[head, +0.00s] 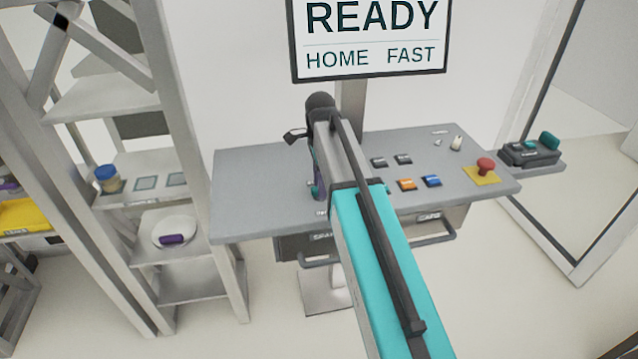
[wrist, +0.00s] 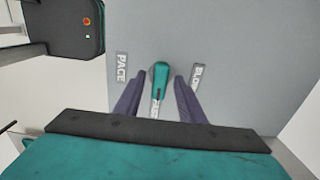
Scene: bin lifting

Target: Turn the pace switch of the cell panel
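The pace switch (wrist: 160,75) is a teal knob with a pointer, on the grey panel top (wrist: 235,45) in the wrist view. Its pointer is aimed toward the bottom of that view, at a label partly hidden. A PACE label (wrist: 122,68) is to its left and a SLOW label (wrist: 198,77) to its right. My gripper (wrist: 157,90) is open, with its two dark fingers on either side of the knob and a visible gap at each side. In the head view my arm largely covers this part of the cell panel (head: 255,170).
The screen (head: 370,40) reads READY, HOME, FAST. Right of my arm are an orange button (head: 407,184), a blue button (head: 432,181) and a red mushroom button (head: 485,165). A shelf rack (head: 185,110) stands left. Drawer handles (head: 435,236) stick out in front.

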